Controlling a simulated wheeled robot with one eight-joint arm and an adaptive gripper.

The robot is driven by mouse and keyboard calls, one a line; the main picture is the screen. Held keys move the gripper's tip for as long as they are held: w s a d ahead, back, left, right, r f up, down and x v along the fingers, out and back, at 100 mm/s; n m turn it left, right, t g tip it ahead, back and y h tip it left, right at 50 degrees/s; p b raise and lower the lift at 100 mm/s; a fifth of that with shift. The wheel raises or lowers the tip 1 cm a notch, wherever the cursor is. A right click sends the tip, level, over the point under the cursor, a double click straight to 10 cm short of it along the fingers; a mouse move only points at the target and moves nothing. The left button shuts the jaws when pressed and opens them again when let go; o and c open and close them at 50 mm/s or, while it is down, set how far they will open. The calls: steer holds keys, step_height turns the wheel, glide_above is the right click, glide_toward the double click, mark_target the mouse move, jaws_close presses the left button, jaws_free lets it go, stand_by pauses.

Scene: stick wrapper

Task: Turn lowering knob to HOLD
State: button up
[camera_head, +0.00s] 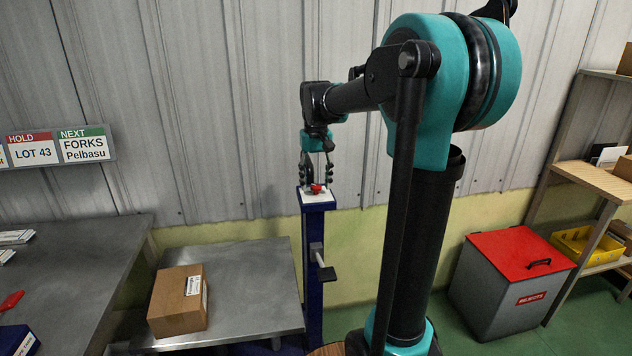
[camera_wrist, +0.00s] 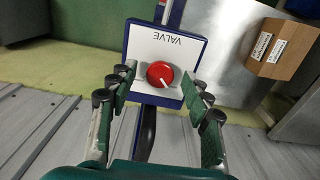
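A round red knob (camera_wrist: 160,74) with a white pointer line sits on the white plate (camera_wrist: 175,52) marked VALVE, upside down in the wrist view. The pointer line runs to the lower right there. No HOLD mark is readable on the plate. The knob also shows in the head view (camera_head: 316,188), on top of a blue post (camera_head: 313,255). My gripper (camera_wrist: 160,82) is open, with its fingers on either side of the knob and gaps between them and it. In the head view my gripper (camera_head: 317,180) points down over the post top.
A wall sign (camera_head: 35,145) reads HOLD LOT 43. A red-lidded rejects bin (camera_head: 510,285) stands right.

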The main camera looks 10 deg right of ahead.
mark_target(316, 186)
step_height(316, 186, up, 12)
stand_by(0.7)
